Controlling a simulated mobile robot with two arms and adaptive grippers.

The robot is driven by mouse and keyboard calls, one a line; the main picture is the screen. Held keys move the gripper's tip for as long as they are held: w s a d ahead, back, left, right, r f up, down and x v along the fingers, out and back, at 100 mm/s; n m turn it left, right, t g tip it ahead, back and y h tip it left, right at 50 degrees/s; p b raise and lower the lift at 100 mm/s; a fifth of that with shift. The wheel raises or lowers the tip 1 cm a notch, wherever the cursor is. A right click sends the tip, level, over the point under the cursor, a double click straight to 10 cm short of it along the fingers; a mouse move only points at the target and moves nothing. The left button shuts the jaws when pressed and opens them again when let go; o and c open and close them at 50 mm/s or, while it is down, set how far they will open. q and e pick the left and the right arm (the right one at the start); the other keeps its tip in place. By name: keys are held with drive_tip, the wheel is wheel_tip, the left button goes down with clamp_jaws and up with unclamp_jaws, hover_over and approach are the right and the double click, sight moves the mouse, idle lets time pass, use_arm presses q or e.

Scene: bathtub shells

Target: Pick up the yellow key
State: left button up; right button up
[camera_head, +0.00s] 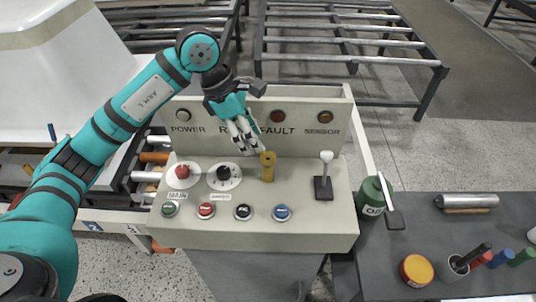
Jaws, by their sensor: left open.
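The yellow key (267,166) stands upright in the control panel (321,234), right of the black selector knob and left of the lever. My left gripper (255,150) reaches down in front of the panel's back board, its fingertips just above and to the left of the key. It is open and holds nothing. I cannot tell from this view whether a fingertip touches the key. The gripper partly covers the lettering on the back board. My right gripper is not in view.
The panel carries a red knob (182,172), a black knob (223,173), several push buttons and a white-topped lever (325,175). To the right, a green canister (372,195) and a yellow-orange round tin (416,270) stand by the dark table. Metal frames (345,58) stand behind.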

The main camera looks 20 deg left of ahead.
sight(266, 153)
use_arm(q)
drive_tip(key=x, duration=0.2)
drive_tip(key=shift+d+f, duration=0.2)
drive_tip(key=shift+f, duration=0.1)
drive_tip(key=p+x, duration=0.2)
drive_tip(key=x, duration=0.2)
drive_tip(key=shift+w+d+p, duration=0.15)
drive_tip(key=shift+w+p, duration=0.2)
drive_tip(key=shift+p, duration=0.05)
drive_tip(key=shift+w+d+f, duration=0.1)
drive_tip(key=shift+d+f, duration=0.1)
drive_tip(key=shift+f, duration=0.35)
clamp_jaws()
